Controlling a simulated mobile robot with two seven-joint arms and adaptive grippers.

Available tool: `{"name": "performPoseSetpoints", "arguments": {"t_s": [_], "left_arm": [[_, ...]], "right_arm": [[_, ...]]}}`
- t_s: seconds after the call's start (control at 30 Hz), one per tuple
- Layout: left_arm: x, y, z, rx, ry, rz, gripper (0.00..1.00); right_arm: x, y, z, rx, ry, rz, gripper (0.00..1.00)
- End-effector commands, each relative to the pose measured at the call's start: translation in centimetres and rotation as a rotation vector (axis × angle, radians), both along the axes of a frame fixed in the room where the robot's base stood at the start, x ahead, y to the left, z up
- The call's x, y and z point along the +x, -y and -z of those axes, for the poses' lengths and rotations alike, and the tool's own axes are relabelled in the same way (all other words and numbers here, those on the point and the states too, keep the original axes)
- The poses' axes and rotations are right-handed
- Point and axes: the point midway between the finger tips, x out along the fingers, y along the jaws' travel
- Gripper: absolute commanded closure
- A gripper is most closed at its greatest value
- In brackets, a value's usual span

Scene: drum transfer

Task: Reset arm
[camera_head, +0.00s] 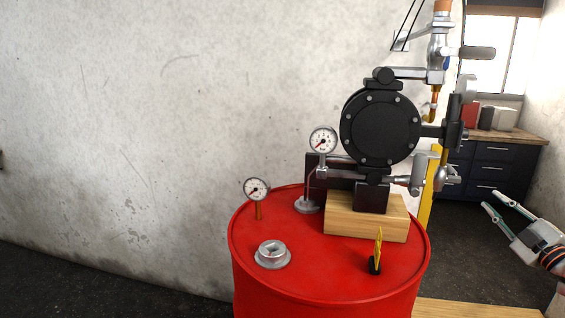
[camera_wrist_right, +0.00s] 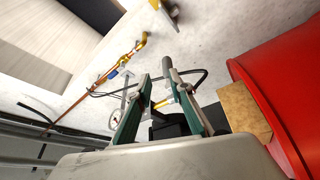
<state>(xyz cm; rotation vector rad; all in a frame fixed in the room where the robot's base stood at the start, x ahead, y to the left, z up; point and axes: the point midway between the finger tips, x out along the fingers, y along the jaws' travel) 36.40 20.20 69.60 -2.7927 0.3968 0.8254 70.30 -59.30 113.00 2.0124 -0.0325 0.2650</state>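My right gripper (camera_head: 490,199) is at the right edge of the head view, to the right of the red drum (camera_head: 330,285) and apart from it. Its two fingers point up and left with a gap between them. In the right wrist view the gripper (camera_wrist_right: 160,84) also shows its fingers spread, with nothing held between them. My left gripper is in neither view.
On the drum stand a black pump (camera_head: 380,128) on a wooden block (camera_head: 366,218), gauges (camera_head: 323,140), a grey cap (camera_head: 271,254) and a yellow-handled valve (camera_head: 378,250). Dark cabinets (camera_head: 490,170) stand behind. The floor (camera_head: 480,255) near my gripper looks clear.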

Motion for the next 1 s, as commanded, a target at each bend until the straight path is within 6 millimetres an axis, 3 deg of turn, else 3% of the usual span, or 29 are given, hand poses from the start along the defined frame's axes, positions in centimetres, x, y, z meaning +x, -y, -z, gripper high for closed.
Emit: {"name": "performPoseSetpoints", "arguments": {"t_s": [0.1,0.37,0.67,0.87,1.0], "left_arm": [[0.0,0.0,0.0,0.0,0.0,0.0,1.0],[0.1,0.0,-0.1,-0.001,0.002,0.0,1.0],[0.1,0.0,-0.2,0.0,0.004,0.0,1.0],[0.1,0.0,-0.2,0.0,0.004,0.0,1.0],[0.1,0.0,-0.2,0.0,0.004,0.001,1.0]], "right_arm": [[0.3,4.1,1.3,0.05,-0.053,0.157,0.79],[-0.6,10.1,5.8,0.129,-0.222,0.4,0.79],[-2.7,1.5,17.7,0.208,-0.363,0.302,0.79],[-6.8,-6.8,27.1,0.298,-0.484,0.221,0.79],[-11.1,-13.3,33.0,0.379,-0.572,0.168,0.79]]}}
